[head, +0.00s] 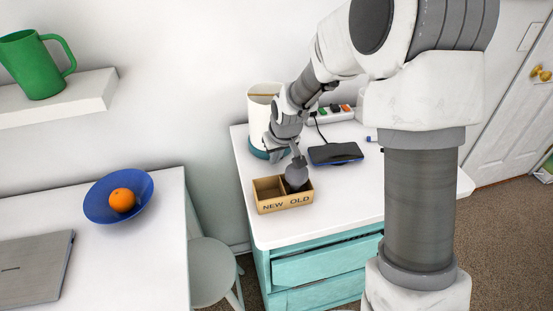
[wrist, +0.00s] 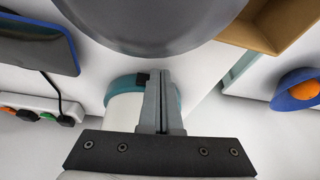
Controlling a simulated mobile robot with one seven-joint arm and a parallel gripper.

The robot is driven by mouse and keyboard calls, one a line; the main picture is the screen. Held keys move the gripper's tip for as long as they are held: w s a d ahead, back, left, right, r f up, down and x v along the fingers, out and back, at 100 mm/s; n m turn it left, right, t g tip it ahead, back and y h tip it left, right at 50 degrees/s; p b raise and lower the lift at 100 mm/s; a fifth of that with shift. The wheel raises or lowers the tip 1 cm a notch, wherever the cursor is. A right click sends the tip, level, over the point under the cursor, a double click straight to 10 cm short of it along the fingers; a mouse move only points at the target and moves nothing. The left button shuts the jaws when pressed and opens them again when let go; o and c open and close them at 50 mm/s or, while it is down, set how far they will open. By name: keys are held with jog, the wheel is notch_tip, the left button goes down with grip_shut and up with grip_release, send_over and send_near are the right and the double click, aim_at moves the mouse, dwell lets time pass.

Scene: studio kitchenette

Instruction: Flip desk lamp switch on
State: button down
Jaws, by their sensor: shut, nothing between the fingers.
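The desk lamp (head: 262,98) has a white cylindrical shade and a teal base and stands at the back left of the white-topped cabinet. In the wrist view the teal base (wrist: 178,96) shows behind my fingers, with a small black switch (wrist: 142,79) on its rim. My gripper (head: 276,153) is shut and empty, pointing down in front of the lamp base. It also shows in the wrist view (wrist: 162,76), with its fingertips just beside the switch. I cannot tell whether they touch it. The arm hides part of the lamp.
A wooden NEW/OLD box (head: 266,209) is at the front, with a grey rounded shape (head: 297,177) over its OLD side. A dark phone (head: 335,154) on a stand and a power strip (head: 336,114) are to the right. A blue bowl (head: 98,207) is on the left table.

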jog(key=shift+w+a, duration=0.1)
jog(key=shift+d, duration=0.8)
jog(key=shift+s, duration=0.2)
